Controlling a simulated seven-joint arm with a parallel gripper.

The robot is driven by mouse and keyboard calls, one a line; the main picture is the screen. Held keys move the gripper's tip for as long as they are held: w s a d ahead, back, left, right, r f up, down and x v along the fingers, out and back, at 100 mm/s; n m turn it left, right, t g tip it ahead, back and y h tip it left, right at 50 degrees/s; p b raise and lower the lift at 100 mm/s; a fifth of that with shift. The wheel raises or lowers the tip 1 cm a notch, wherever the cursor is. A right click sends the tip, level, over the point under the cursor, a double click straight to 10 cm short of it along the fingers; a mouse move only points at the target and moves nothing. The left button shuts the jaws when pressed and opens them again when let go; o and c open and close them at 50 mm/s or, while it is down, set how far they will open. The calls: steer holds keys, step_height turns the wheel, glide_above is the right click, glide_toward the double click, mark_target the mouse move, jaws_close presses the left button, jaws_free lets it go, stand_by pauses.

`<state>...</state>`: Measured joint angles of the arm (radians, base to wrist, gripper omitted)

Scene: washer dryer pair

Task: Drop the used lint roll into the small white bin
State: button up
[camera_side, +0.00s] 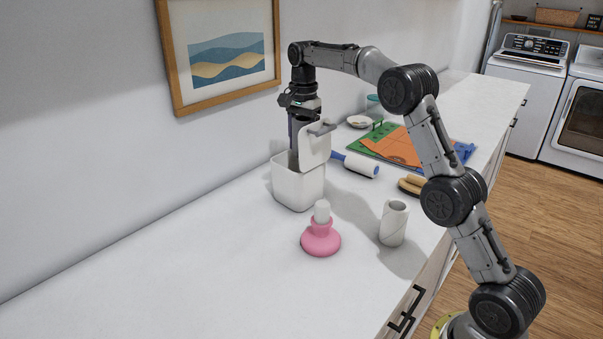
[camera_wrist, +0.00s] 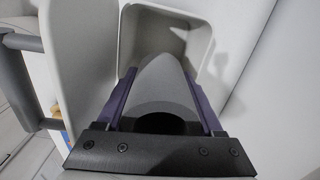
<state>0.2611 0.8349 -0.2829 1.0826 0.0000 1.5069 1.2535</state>
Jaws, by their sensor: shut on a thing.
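The small white bin (camera_side: 298,188) stands on the counter near the wall, its lid (camera_side: 314,147) raised on the side toward the folded cloths. My gripper (camera_side: 293,145) points down into the bin's mouth, partly hidden behind the raised lid. In the wrist view my gripper (camera_wrist: 160,74) is shut on the used lint roll (camera_wrist: 163,92), a grey, rounded tube between the two purple fingers. The bin's inner walls (camera_wrist: 165,22) surround the far end of the roll, and the lid (camera_wrist: 80,50) is close at the left.
A blue-handled lint roller (camera_side: 361,168) lies beyond the bin. A pink-based holder (camera_side: 321,241) with a white top and a pale mug (camera_side: 393,223) stand in front. The near left counter is clear.

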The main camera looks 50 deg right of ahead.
steer(key=shift+f, duration=2.3)
steer(key=o, duration=1.6)
steer(key=shift+c, duration=0.2)
step_height(320, 180, up, 14)
steer(key=shift+f, duration=0.1)
steer(key=shift+a, duration=0.15)
